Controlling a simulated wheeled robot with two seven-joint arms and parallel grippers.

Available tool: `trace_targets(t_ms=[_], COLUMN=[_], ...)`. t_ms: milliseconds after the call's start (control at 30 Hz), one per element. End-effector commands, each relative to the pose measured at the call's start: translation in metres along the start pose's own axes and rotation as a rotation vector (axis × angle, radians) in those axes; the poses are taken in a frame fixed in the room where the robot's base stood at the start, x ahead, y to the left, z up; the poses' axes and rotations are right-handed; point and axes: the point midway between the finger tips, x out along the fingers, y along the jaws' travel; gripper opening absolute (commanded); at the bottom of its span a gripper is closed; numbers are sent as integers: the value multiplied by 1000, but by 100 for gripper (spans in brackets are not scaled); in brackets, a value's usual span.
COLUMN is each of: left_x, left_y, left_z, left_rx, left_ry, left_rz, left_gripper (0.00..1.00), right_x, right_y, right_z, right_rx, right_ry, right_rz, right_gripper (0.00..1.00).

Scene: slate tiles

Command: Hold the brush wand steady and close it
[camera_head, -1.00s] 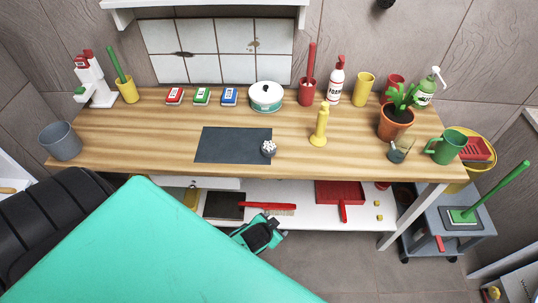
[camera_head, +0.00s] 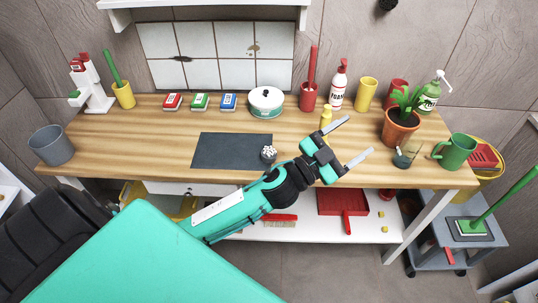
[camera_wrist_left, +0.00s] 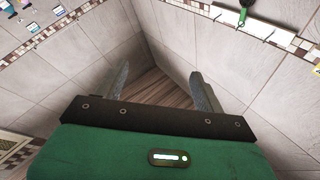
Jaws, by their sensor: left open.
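A slim yellow upright object (camera_head: 326,117), wand-like in shape, stands on the wooden bench. I cannot tell for sure that it is the brush wand. My left gripper (camera_head: 350,139) is open and empty, its two fingers spread toward the right, and it hides the lower part of the yellow object. I cannot tell whether they touch. A small dark round piece with a white speckled top (camera_head: 269,153) sits at the dark mat's right edge. In the left wrist view the open fingers (camera_wrist_left: 161,82) have nothing between them. My right gripper is out of view.
The bench (camera_head: 130,140) holds a dark mat (camera_head: 225,150), a white pot (camera_head: 266,102), a red holder with a red handle (camera_head: 308,97), a potted plant (camera_head: 401,127), a small glass (camera_head: 403,157) and a green mug (camera_head: 455,151). The bench's left part is mostly clear.

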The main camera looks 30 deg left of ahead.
Motion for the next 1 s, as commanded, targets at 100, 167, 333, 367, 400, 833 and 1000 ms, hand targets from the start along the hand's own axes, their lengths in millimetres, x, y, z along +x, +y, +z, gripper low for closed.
trace_targets(t_ms=[100, 167, 333, 367, 400, 833, 1000], left_x=[21, 25, 19, 16, 12, -60, -84], left_y=[22, 37, 68, 71, 72, -77, -151], left_z=[-26, -32, -21, -14, -4, 126, 134], left_rx=[96, 145, 291, 318, 353, 649, 665], left_ry=[178, 242, 304, 293, 271, -620, -989], left_rz=[213, 342, 740, 813, 908, 1626, 1660], left_gripper=[70, 70, 70, 70, 70, 70, 70], right_x=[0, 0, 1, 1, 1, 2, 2], right_y=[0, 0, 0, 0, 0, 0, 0], right_z=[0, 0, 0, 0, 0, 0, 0], right_rx=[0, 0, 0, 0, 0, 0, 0], right_ry=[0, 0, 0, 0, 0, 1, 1], right_rz=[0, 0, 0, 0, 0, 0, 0], right_gripper=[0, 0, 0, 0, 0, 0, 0])
